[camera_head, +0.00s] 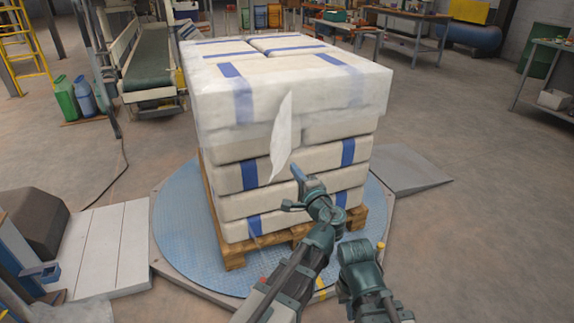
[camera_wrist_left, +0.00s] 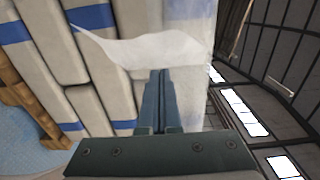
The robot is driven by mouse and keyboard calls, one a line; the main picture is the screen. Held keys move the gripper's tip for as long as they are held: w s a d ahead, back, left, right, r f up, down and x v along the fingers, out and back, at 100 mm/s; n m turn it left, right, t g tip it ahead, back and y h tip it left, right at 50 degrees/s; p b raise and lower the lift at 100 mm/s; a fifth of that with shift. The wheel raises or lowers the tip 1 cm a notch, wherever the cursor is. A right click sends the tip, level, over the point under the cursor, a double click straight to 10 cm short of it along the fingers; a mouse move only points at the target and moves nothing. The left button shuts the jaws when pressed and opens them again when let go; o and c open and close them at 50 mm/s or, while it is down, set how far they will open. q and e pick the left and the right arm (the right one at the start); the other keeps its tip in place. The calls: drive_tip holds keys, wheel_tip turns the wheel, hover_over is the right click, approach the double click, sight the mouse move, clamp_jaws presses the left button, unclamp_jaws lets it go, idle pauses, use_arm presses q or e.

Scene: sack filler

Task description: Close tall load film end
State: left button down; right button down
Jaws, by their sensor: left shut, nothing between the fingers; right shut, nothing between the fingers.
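A tall load of pale sacks with blue bands (camera_head: 243,176) stands on a wooden pallet (camera_head: 235,256). Clear film covers its upper part. A loose, pointed white film end (camera_head: 283,135) sticks out from the front face; it also shows in the left wrist view (camera_wrist_left: 150,50). My left gripper (camera_head: 297,172) is shut and empty in front of the load, just below the film end. In the left wrist view its fingers (camera_wrist_left: 161,74) point toward the film's lower edge. My right gripper (camera_head: 358,250) is low at the load's front right, shut and empty, its fingers hard to make out.
The pallet stands on a round blue turntable (camera_head: 180,240) with a grey ramp (camera_head: 405,168) at right. A white platform (camera_head: 105,245) lies at left. A conveyor (camera_head: 148,60), bins and workbenches (camera_head: 405,15) stand behind.

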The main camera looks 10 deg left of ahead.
use_arm(q)
approach(270, 147)
drive_tip(key=w, duration=0.4)
drive_tip(key=shift+w+a, duration=0.15)
drive_tip(key=shift+a, duration=0.65)
drive_tip(key=shift+w+a, duration=0.15)
drive_tip(key=shift+a, duration=0.65)
